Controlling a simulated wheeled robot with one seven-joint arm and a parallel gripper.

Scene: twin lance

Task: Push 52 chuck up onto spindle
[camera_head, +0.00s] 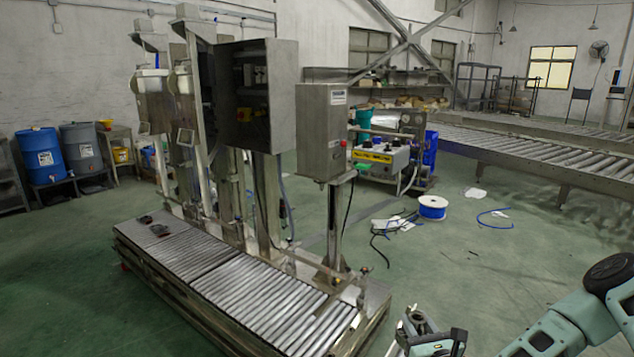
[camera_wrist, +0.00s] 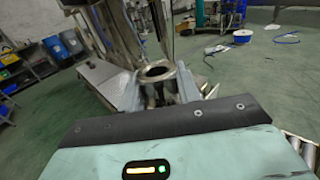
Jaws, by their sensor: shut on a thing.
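My gripper (camera_head: 420,328) is at the bottom right in the head view, in front of the near end of the roller platform. In the wrist view my gripper (camera_wrist: 165,92) is shut on a metal chuck (camera_wrist: 157,71), a short piece with a round flanged open top that faces up. No number can be read on it. The twin-lance machine (camera_head: 190,110) stands at the left in the head view with tall steel columns. I cannot tell which part is the spindle. The chuck is apart from the machine's columns, with its lower part hidden by my gripper.
The roller platform (camera_head: 270,308) runs under the machine, with small dark parts (camera_head: 158,230) at its far end. A control box (camera_head: 322,130) stands on a post at its near end. A cable reel (camera_head: 433,207) and loose hoses lie on the green floor. A roller conveyor (camera_head: 540,150) stands at right.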

